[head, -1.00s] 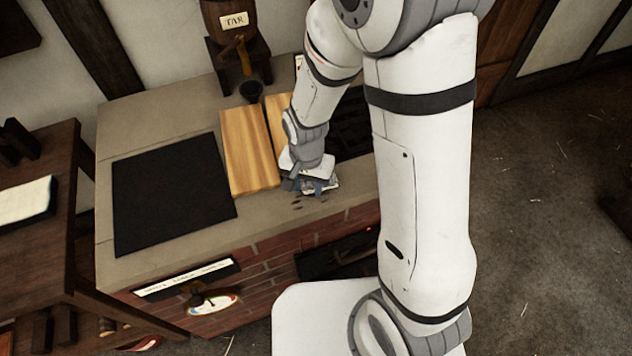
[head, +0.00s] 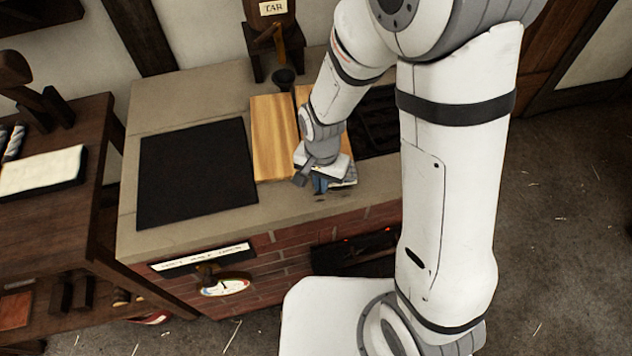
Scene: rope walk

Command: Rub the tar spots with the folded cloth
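Small dark tar marks (head: 320,197) show faintly on the stone just in front of the cloth. Any spots under the gripper are hidden.
A black square plate (head: 192,172) lies left on the hearth top (head: 225,212). A tar cask (head: 272,15) stands behind, with a dark cup (head: 284,78) below its tap. A dark grate (head: 378,125) is right of the gripper. A wooden bench (head: 95,150) stands at left.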

